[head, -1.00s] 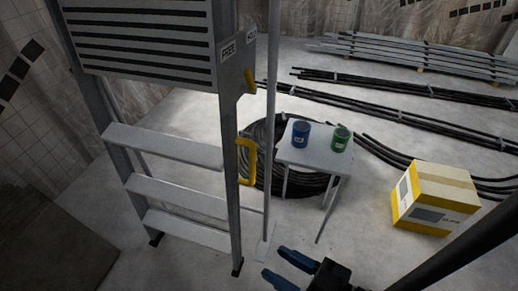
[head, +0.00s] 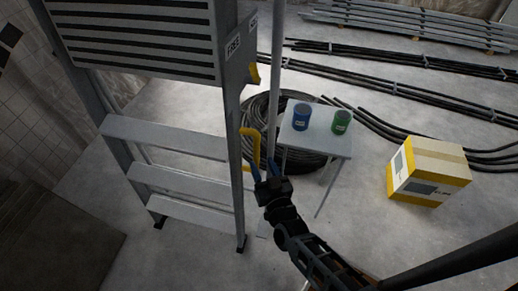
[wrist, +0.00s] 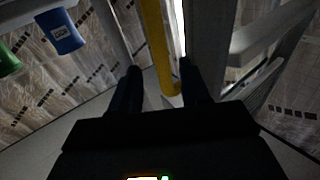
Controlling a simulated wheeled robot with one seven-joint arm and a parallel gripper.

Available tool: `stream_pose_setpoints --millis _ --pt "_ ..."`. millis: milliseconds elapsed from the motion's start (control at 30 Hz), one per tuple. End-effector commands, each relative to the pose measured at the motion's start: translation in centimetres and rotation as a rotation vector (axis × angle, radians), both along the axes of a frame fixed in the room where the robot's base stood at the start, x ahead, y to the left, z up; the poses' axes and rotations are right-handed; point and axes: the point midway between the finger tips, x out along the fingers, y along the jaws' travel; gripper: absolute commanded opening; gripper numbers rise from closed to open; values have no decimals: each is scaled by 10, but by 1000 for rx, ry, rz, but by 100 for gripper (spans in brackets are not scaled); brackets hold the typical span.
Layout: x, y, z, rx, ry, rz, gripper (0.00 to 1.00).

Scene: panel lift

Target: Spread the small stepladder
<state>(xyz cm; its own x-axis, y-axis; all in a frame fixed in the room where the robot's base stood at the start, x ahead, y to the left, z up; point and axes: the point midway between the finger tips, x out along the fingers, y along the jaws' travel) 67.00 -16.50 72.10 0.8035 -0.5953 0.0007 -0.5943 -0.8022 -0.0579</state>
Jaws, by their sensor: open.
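The grey stepladder (head: 236,190) stands upright at the left in the head view, with several flat treads and a striped panel on top. A yellow handle (head: 256,145) sticks out from its right rail. A smaller yellow lever (head: 254,74) sits higher up, near a label reading FREE (head: 233,46). My gripper (head: 264,168) is at the lower part of the handle, its blue fingers pointing up. In the wrist view the yellow handle (wrist: 158,45) runs down between the open fingers (wrist: 160,82). I cannot tell whether either finger touches it.
A small white table (head: 318,145) with a blue can (head: 301,117) and a green can (head: 341,122) stands just right of my gripper. A cable coil (head: 255,112) lies behind. A yellow and white box (head: 430,170) is further right. Pipes (head: 400,62) lie at the back.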

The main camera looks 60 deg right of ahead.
Motion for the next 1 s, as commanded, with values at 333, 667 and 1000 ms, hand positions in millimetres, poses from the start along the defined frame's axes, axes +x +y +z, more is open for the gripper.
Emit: stream_pose_setpoints --millis 333,667,1000 --pt "41 -30 1 0 0 1 46" --pt "50 -37 0 1 1 2 46" --pt "50 -36 0 1 1 2 25"
